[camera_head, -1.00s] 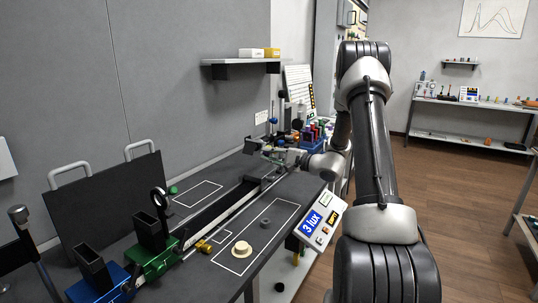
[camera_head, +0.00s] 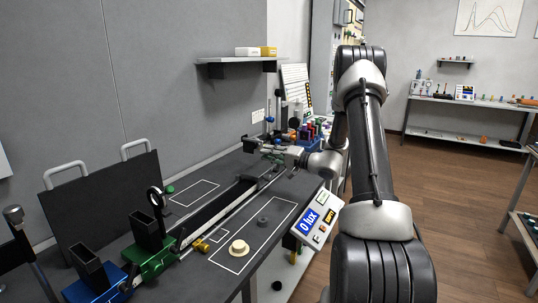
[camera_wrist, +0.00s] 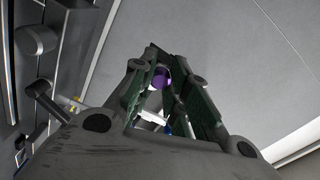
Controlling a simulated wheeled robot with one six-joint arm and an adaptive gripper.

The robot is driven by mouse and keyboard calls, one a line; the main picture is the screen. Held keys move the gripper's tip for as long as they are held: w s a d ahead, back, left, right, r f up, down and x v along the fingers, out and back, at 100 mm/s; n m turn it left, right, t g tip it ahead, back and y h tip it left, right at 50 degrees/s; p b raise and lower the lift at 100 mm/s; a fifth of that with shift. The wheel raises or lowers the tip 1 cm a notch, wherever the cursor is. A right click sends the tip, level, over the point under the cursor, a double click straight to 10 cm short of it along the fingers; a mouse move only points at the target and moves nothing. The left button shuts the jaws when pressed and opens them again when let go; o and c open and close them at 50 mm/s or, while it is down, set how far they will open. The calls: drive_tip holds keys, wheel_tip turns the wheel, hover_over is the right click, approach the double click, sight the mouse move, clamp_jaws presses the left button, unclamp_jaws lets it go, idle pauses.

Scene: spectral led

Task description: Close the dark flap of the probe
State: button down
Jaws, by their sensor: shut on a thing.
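My gripper (camera_head: 254,145) is over the far end of the dark bench rail, with its fingers pointing left. In the wrist view my gripper (camera_wrist: 158,78) has its dark green-padded fingers close together. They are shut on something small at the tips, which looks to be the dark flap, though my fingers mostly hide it. A purple part (camera_wrist: 161,77) shows between the fingertips; I cannot tell whether it is touched. The probe is too hidden to make out. The lux meter (camera_head: 314,222) at the bench's front edge reads 0 lux.
The long rail (camera_head: 215,212) carries a green holder (camera_head: 151,258) and a blue holder (camera_head: 97,286) at the near end. A cream disc (camera_head: 239,248) lies in a marked area. A rack of coloured pieces (camera_head: 309,134) stands just beyond my gripper. A wall shelf (camera_head: 238,66) is above.

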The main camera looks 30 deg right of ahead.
drive_tip(key=shift+s+f, duration=0.1)
drive_tip(key=shift+f, duration=0.1)
drive_tip(key=c, duration=1.3)
unclamp_jaws()
drive_tip(key=shift+r, duration=0.1)
drive_tip(key=shift+c, duration=0.2)
drive_tip(key=v, duration=1.2)
